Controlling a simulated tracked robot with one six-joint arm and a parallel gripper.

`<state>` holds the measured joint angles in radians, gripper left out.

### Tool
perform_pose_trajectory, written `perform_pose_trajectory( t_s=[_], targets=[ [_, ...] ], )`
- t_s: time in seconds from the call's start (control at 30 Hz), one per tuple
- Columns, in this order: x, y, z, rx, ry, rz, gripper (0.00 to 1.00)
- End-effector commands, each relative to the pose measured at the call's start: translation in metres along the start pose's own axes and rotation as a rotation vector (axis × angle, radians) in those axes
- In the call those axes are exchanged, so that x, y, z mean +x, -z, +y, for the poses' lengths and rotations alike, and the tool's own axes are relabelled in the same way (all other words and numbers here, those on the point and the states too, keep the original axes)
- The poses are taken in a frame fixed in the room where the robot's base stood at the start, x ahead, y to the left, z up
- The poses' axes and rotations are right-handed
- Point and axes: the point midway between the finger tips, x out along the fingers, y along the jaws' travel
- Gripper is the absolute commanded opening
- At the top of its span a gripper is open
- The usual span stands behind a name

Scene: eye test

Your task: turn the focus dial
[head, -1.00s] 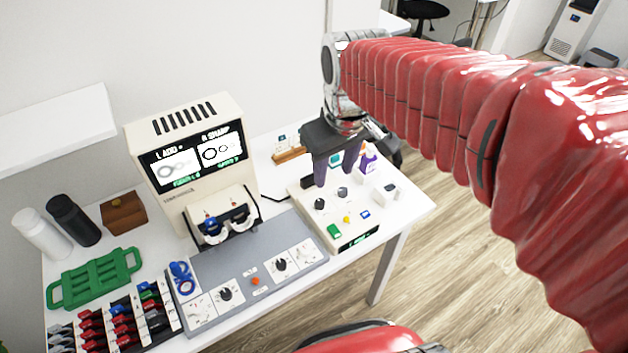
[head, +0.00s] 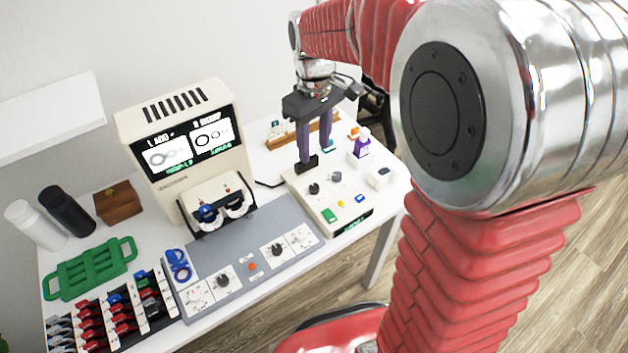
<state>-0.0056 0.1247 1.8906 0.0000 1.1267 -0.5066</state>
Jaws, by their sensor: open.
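My gripper (head: 316,152), with two purple fingers pointing down, is open and empty above the back edge of a white control box (head: 310,202). The box carries a black knob (head: 314,188) and a greyish knob (head: 337,177), just in front of the fingers in the picture. I cannot tell whether the fingers touch anything. A grey panel (head: 240,235) to the left carries two more black knobs, one at its front left (head: 223,281) and one at its right (head: 276,249). No label is readable, so I cannot tell which is the focus dial.
A cream viewer (head: 180,130) with two lit screens stands behind the panel. A green rack (head: 92,268), two bottles (head: 66,211), a wooden box (head: 118,202) and trays of coloured parts (head: 120,325) fill the table's left. A purple-and-white bottle (head: 361,143) stands right of the gripper.

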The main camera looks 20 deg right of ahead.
Motion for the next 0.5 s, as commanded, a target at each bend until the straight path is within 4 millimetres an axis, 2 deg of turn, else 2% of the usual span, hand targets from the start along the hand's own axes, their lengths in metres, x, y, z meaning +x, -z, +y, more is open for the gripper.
perform_pose_trajectory(
  t_s=[0.27, 0.5],
  targets=[
    [0.013, 0.0, -0.001, -0.001, 0.001, -0.002, 0.4],
    [0.046, 0.0, -0.001, -0.001, 0.002, -0.003, 0.4]
  ],
)
